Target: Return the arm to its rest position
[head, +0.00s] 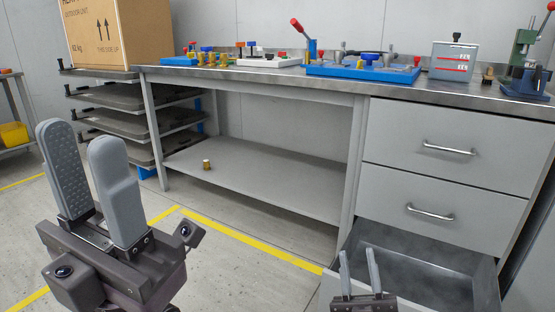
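My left gripper (79,133) is large in the lower left of the head view, over the floor in front of the bench. Its two grey fingers point up with a gap between them, and nothing is held. My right gripper (357,253) is small at the bottom, by the front left part of the open lower drawer (486,288). Its two thin fingers stand apart with nothing between them. Most of the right arm is out of view. Whether the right gripper is inside the drawer or in front of it cannot be told.
A metal bench (330,80) carries blue trays, fittings, a grey box (452,61) and a green press (527,55). A small brass part (206,164) sits on its lower shelf (255,180). A rack of trays (125,120) with a carton (118,35) stands left. Floor with yellow lines is clear.

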